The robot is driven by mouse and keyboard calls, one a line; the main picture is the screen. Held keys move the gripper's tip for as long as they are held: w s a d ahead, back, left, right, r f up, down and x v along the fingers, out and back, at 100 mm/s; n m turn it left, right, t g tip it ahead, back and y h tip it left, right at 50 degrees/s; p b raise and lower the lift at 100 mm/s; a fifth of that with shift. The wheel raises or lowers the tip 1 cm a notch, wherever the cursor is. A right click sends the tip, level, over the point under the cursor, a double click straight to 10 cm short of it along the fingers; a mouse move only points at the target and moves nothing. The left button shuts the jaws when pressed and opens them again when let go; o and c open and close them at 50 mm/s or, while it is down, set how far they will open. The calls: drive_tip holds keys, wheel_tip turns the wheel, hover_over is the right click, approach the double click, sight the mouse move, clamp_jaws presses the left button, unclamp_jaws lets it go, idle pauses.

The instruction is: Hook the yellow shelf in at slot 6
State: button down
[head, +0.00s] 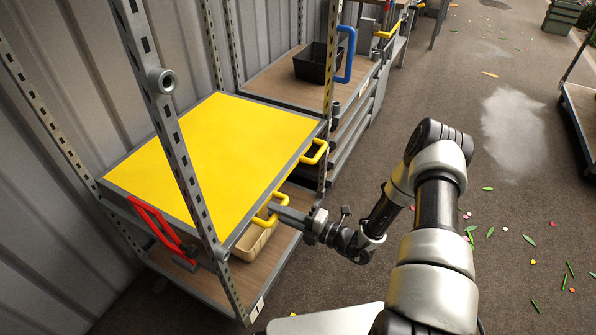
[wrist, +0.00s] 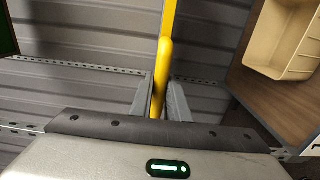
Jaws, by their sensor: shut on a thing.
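The yellow shelf (head: 225,150) is a flat yellow panel with a grey rim, lying between the slotted posts of a trolley in the head view. Two yellow handles stick out from its right edge. My gripper (head: 277,211) is shut on the nearer handle (head: 260,221). In the wrist view the yellow handle (wrist: 161,65) runs between the two fingers of my gripper (wrist: 159,92). The near post (head: 168,125) crosses in front of the shelf. I cannot read slot numbers or tell whether the shelf's hooks sit in the posts.
Below the shelf is a wooden deck (head: 190,277) with a beige bin (head: 249,243), also in the wrist view (wrist: 285,36). A red handle (head: 150,220) is at the left. Behind stands another trolley with a black crate (head: 316,62). Floor to the right is mostly clear, with scattered leaves.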

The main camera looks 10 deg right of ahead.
drive_tip(key=shift+r+p, duration=1.2)
drive_tip(key=shift+r, duration=0.65)
wheel_tip(320, 180, up, 8)
drive_tip(key=p, duration=0.6)
drive_tip(key=shift+w+r, duration=0.1)
wheel_tip(320, 180, up, 8)
drive_tip(key=p, duration=0.6)
drive_tip(key=shift+p, duration=0.35)
wheel_tip(320, 180, up, 8)
drive_tip(key=p, duration=0.6)
